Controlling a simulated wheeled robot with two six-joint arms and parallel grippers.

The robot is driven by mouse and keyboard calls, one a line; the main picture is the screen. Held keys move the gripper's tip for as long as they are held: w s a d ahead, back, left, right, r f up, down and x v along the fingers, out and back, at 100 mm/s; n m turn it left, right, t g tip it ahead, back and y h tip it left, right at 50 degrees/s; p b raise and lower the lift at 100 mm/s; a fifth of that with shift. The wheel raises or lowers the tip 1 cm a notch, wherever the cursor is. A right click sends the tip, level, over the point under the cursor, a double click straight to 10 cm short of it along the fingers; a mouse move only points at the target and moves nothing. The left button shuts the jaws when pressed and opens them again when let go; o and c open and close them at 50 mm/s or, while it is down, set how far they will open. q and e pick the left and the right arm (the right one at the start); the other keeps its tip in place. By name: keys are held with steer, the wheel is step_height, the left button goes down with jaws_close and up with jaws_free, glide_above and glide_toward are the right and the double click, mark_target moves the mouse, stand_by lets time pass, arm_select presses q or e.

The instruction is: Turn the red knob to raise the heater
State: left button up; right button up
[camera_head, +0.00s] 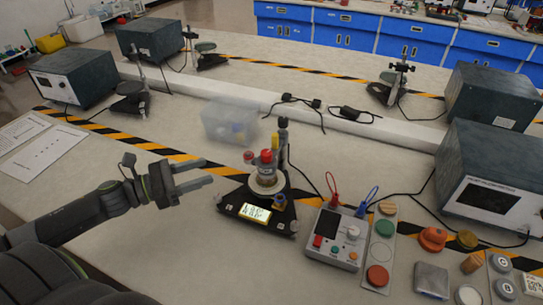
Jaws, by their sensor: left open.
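A small apparatus with a black triangular base (228,207) and a lit display (256,212) stands mid-table. It carries a pale round body with a red knob-like top (265,156), and a smaller red piece (248,157) sits just left of that. I cannot tell for sure which red part is the heater's knob. My left gripper (200,174) is open and empty. Its two fingers point right toward the apparatus, apart from it and left of the red parts. My right gripper is out of view.
A grey control box (350,254) with red and blue leads stands right of the apparatus. A strip of round coloured pieces (380,247) is beside it. A translucent bin (229,121) stands behind. A dark power unit (490,180) is at right. Papers (45,145) lie at left.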

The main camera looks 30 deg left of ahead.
arm_select(q)
steer(key=w+f, duration=0.1)
steer(key=p, duration=0.4)
glide_toward(267, 152)
steer(key=x, duration=0.8)
steer(key=shift+w+d, duration=0.15)
steer(key=shift+d, duration=0.05)
steer(key=shift+w+d+f, duration=0.15)
steer(key=shift+w+d, duration=0.3)
steer(key=shift+w, duration=0.1)
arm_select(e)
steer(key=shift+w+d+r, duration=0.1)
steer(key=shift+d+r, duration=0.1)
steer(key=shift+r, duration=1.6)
arm_select(q)
steer(key=c, duration=1)
steer(key=shift+o, duration=0.2)
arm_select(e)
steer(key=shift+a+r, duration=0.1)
